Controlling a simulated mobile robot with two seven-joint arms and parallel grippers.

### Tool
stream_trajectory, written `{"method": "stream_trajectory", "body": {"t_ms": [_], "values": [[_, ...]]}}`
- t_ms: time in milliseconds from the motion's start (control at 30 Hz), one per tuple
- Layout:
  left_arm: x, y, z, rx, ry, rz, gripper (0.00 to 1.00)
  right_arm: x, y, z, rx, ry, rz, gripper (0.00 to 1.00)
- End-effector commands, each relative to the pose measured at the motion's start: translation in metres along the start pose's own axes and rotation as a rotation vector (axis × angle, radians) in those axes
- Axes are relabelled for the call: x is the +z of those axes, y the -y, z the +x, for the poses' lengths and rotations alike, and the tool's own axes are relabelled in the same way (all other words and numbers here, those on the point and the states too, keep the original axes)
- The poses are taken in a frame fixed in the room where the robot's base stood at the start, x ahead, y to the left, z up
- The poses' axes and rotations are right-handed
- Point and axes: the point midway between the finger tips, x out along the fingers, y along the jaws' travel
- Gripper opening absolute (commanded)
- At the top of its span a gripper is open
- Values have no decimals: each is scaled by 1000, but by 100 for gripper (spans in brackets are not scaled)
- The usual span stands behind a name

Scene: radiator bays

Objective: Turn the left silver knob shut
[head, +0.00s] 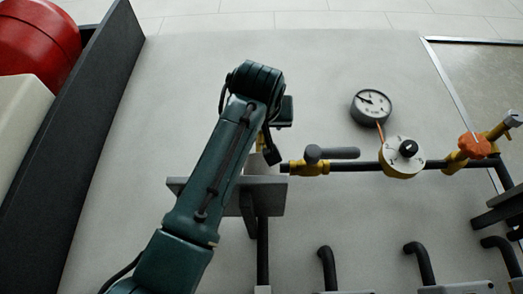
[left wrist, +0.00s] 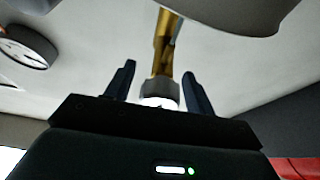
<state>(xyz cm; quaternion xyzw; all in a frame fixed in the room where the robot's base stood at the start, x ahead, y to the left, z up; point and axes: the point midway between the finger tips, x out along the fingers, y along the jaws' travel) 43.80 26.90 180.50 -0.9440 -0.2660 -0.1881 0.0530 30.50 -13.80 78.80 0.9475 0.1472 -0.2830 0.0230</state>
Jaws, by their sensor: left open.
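In the left wrist view a grey-silver knob (left wrist: 158,90) with a bright end sits on a brass valve stem (left wrist: 165,45). My left gripper (left wrist: 158,85) is open, with one dark finger on each side of the knob in the picture. I see no finger clearly touching it, and cannot tell how deep it sits between them. In the head view my left gripper (head: 268,150) points down at the left end of the pipe run, and my arm hides most of the valve there. Another silver knob (head: 513,117) is at the far right. My right gripper is not in view.
A black lever (head: 332,153), a white dial (head: 402,156) and an orange handle (head: 474,145) lie along the pipe to the right. A gauge (head: 371,107) is above them. A grey bracket (head: 268,188) is close below my gripper. A dark side wall (head: 75,130) stands left.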

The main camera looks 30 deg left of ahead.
Motion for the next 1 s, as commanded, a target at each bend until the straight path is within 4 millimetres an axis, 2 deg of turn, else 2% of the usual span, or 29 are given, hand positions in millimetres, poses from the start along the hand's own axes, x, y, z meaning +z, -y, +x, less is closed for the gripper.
{"method": "stream_trajectory", "body": {"t_ms": [200, 733, 1000], "values": [[1, 0, 0, 0, 1, 0, 54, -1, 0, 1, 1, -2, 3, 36], [0, 0, 0, -1, 1, 0, 11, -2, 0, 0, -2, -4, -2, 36], [0, 0, 0, -11, 1, -26, 11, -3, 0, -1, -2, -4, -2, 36]]}}
